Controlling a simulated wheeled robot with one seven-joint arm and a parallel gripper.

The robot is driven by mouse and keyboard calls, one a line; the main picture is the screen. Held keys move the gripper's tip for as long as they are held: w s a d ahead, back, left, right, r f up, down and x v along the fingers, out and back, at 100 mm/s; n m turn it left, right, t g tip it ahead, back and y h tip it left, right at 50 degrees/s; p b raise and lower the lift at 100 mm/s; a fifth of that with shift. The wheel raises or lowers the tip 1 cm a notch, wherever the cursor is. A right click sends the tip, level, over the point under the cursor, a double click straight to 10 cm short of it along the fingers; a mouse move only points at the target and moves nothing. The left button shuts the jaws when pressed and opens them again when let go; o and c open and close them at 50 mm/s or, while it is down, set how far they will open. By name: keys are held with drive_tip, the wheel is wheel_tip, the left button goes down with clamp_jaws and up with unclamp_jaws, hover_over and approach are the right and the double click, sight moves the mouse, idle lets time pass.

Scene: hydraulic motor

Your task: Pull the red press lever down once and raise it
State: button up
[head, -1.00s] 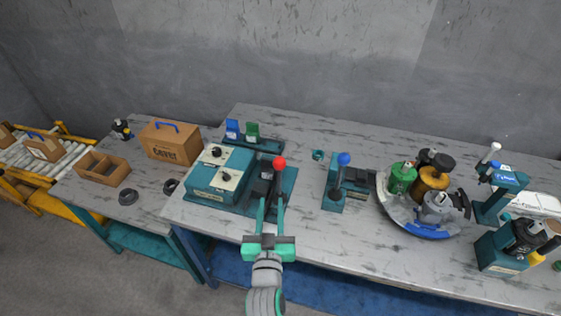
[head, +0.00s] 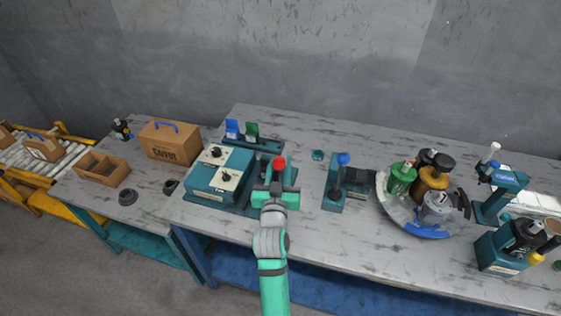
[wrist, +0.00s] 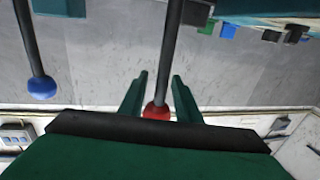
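The red ball knob of the press lever (head: 279,163) stands up beside the teal control box, in the middle of the head view. My gripper (head: 276,178) is right at the lever, just in front of and below the knob. In the wrist view the red knob (wrist: 157,112) and its dark shaft (wrist: 170,50) lie between the two green fingers of my gripper (wrist: 160,76). The fingers are apart, one on each side, with visible gaps to the knob. The lever's lower part is hidden behind my gripper in the head view.
A round tray (head: 424,231) with motor parts is farther right.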

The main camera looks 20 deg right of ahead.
drive_tip(key=shift+x, duration=0.75)
drive_tip(key=shift+c, duration=0.2)
clamp_jaws()
